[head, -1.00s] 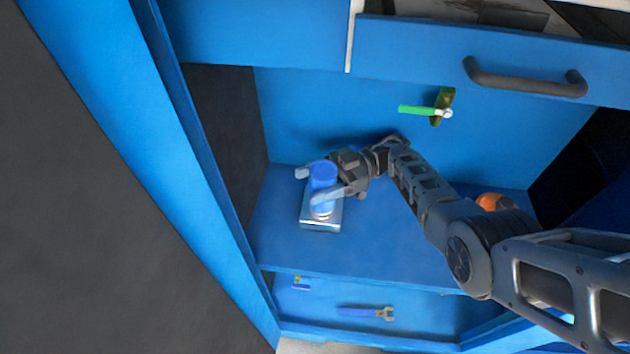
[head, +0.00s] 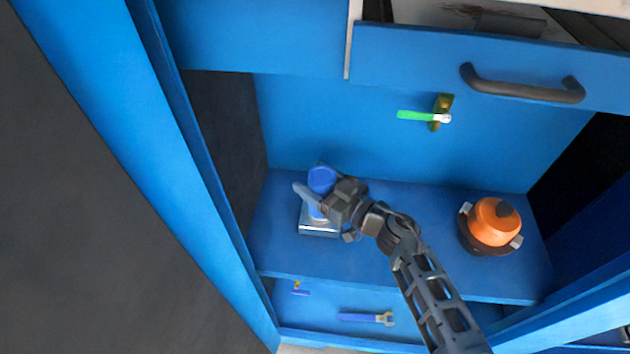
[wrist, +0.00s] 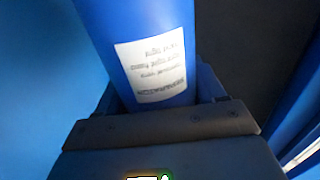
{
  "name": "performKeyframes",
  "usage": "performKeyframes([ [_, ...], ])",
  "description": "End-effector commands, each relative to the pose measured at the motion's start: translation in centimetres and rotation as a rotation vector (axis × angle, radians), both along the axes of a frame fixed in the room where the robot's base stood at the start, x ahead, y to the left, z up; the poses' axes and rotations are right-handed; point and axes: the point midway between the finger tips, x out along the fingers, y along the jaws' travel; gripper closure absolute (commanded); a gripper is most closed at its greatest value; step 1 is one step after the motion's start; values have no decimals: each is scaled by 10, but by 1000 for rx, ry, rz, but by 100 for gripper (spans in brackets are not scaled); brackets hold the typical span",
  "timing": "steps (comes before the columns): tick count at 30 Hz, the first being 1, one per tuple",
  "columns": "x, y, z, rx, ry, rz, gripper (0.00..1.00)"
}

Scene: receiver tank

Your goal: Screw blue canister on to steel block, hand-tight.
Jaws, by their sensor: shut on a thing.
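The blue canister (head: 321,180) stands upright over the steel block (head: 318,229) on the blue shelf, at the left in the head view. My gripper (head: 312,196) is shut on the canister from its right and front side, one pale finger showing at its left. The wrist view shows the canister (wrist: 155,50) close up with a white printed label, between my jaws. My gripper hides the joint between canister and block, so I cannot tell how far it is screwed on.
An orange round pot-like thing (head: 495,222) stands at the right of the shelf. A green-handled valve (head: 425,115) is on the back wall. A drawer with a dark handle (head: 522,86) is above. A blue-handled wrench (head: 366,318) lies below.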

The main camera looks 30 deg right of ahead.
Motion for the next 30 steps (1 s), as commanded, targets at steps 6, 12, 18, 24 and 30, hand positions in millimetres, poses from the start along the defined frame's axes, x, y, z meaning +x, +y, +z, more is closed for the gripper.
performKeyframes([
  [6, 0, 1, -1, 1, 1, 5, 24],
  [12, 1, 1, -1, 1, 1, 4, 5],
  [18, 1, 0, -1, 0, 1, 4, 1],
  [24, -10, -4, 1, 1, 6, 3, 1],
  [30, -35, -15, 2, 2, 6, 3, 1],
])
